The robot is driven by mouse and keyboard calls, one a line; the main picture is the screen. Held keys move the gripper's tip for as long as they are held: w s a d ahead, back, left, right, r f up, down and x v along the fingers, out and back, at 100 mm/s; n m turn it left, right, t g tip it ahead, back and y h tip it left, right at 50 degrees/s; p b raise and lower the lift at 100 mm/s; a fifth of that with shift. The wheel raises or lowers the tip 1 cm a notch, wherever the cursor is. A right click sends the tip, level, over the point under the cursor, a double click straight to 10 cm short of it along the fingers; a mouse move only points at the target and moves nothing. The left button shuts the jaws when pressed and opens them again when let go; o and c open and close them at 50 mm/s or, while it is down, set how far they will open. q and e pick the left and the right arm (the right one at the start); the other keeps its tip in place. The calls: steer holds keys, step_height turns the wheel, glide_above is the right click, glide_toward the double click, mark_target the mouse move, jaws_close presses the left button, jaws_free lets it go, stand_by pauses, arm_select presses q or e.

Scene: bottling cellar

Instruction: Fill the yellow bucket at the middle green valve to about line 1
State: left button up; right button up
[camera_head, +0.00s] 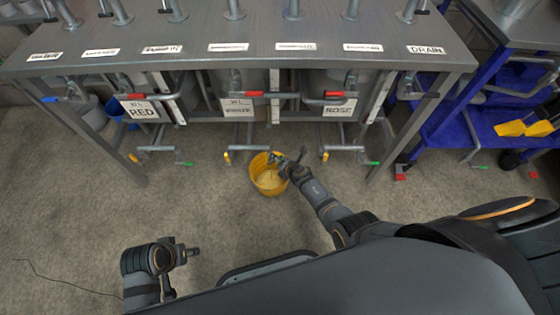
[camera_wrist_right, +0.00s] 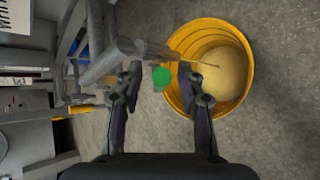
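The yellow bucket (camera_head: 258,184) stands on the floor under the front of the middle station and holds pale yellow liquid. In the right wrist view the bucket (camera_wrist_right: 246,54) shows from above; a thin pale stream seems to run from the pipe end into it. I cannot make out level lines. The middle green valve's handle (camera_wrist_right: 161,77) shows between the fingers of my right gripper (camera_wrist_right: 162,84), which are apart on either side of it. In the head view my right gripper (camera_head: 288,162) covers that handle. My left gripper (camera_head: 192,252) is low at left, away from everything; its fingers are unclear.
Signs read RED (camera_head: 141,109) and ROSE (camera_head: 339,108); the middle sign (camera_head: 237,106) is partly hidden. Other green handles (camera_head: 184,163) (camera_head: 372,163) sit on either side. A blue rack (camera_head: 455,137) with yellow scoops (camera_head: 511,128) stands right. Floor in front is clear.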

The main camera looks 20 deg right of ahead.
steer(key=v, duration=0.7)
steer(key=shift+s, duration=0.1)
